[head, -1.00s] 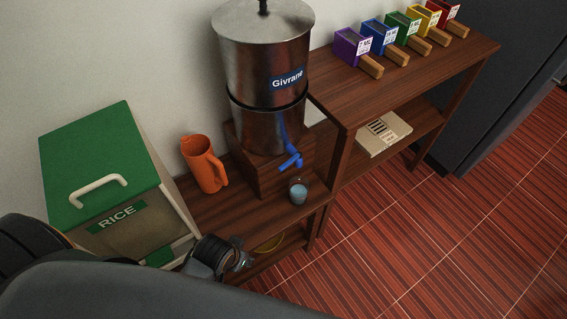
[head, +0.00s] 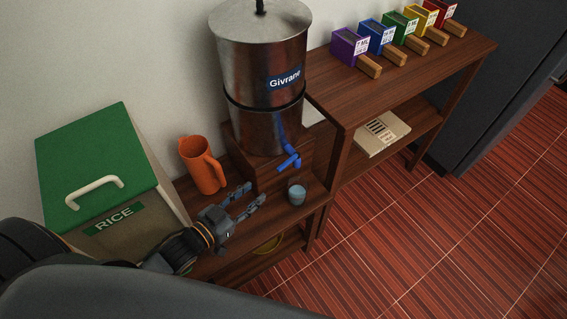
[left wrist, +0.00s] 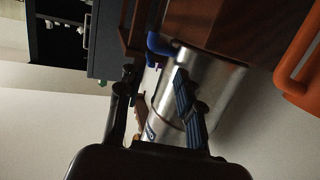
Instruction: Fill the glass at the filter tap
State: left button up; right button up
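The small glass (head: 297,195) stands upright on the wooden shelf, near its front edge. It looks bluish inside; the exact level is hard to tell. The metal filter (head: 265,80), labelled "Givrane", stands on a wooden block behind it, with its blue tap (head: 289,161) above the glass. I see no clear stream. My left gripper (head: 254,194) is open and empty, its fingers pointing toward the glass from the left, apart from it. The left wrist view shows the spread fingers (left wrist: 158,80), the filter (left wrist: 225,85) and blue tap (left wrist: 160,45); the glass is not clear there. My right gripper is not in view.
An orange jug (head: 202,166) stands left of the filter's block. A green-lidded rice bin (head: 105,170) is further left, close to my left arm. A taller wooden shelf (head: 420,80) with several coloured boxes stands right. Open floor lies in front.

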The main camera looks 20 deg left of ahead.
aim_at(280, 167)
pick_arm(q)
jog(key=w+d, duration=0.1)
jog(key=w, duration=0.2)
jog(key=w+d+r+h+p, duration=0.1)
jog(key=w+d, duration=0.1)
jog(key=w, duration=0.1)
jog(key=w+d+m+t+h+p, duration=0.1)
jog(key=w, duration=0.2)
jog(key=shift+w+d+r, duration=0.35)
jog(key=shift+w+d, duration=0.05)
jog(key=shift+w+d+f, duration=0.1)
jog(key=shift+w+d, duration=0.25)
jog(key=shift+w, duration=0.3)
jog(key=shift+c, duration=0.2)
grip_shut()
